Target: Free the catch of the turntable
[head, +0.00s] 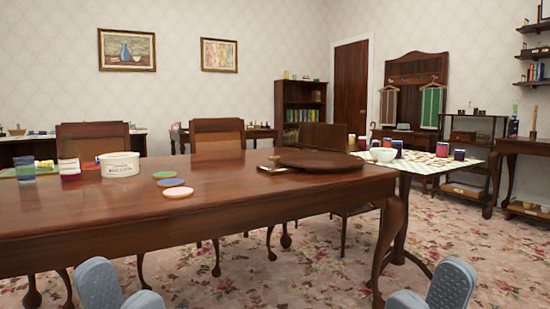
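The turntable (320,159) is a dark round wooden disc lying low on the near right part of the long wooden table. A small brass fitting (271,167) with an upright knob stands at its left edge. It looks like the catch, but it is too small to tell how it is set. My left gripper (121,291) is at the bottom left, in front of the table's near edge, its two grey fingers apart and nothing seen between them. My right gripper (428,293) is at the bottom right, also with fingers apart and empty. Both are well away from the turntable.
On the long table (235,198) are a white biscuit tin (120,165), several coloured coasters (177,192) and jars (69,168) at the left. Chairs stand behind the table. Patterned carpet lies open at the right.

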